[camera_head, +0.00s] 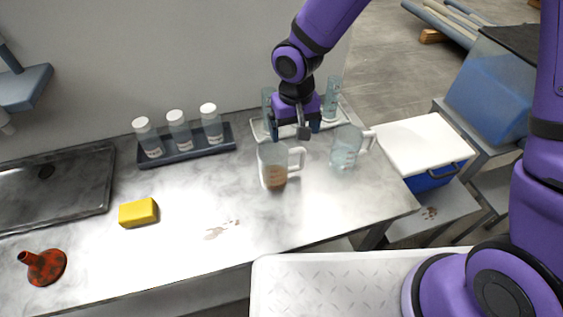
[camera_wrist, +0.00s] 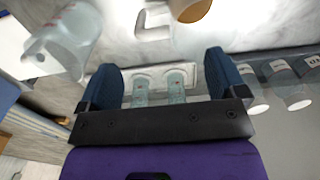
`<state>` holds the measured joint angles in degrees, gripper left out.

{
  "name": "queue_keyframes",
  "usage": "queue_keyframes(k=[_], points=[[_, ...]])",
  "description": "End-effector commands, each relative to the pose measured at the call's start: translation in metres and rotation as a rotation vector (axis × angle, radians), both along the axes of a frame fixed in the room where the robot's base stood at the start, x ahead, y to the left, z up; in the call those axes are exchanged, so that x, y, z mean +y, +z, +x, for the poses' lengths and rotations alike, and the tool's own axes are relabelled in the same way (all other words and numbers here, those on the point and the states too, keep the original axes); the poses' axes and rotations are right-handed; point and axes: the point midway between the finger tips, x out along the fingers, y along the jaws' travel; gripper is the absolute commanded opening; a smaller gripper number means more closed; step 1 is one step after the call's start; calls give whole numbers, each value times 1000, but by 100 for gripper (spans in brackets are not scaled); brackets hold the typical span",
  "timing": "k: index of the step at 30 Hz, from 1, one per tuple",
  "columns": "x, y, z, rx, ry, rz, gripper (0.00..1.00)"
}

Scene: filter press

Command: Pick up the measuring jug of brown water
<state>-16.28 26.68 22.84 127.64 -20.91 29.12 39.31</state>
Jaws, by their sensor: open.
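The measuring jug of brown water (camera_head: 273,168) stands upright on the counter, clear-walled, with brown liquid in its lower part and its handle (camera_head: 297,160) to the right. In the wrist view, part of the jug with brown liquid (camera_wrist: 190,8) shows at the top edge, with its pale handle (camera_wrist: 150,25) beside it. My gripper (camera_head: 297,133) is open and empty, above and behind the jug in the head view. In the wrist view its two blue fingers (camera_wrist: 165,75) are spread apart, with nothing between them. I cannot tell its exact height above the counter.
An empty clear jug (camera_head: 345,147) stands to the right. A pale tray (camera_head: 258,129) with clear cylinders lies behind. A dark tray (camera_head: 230,146) holds several labelled bottles. A yellow sponge (camera_head: 138,212), a red funnel (camera_head: 45,267) and a sink (camera_head: 60,190) are left.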

Motion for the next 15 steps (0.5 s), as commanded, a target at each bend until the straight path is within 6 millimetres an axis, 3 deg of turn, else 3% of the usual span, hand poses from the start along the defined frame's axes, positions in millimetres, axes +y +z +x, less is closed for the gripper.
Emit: queue_keyframes(k=[6,15], points=[[-1,-33,0,3,1,-2,90],[-3,-54,1,2,1,-2,90]])
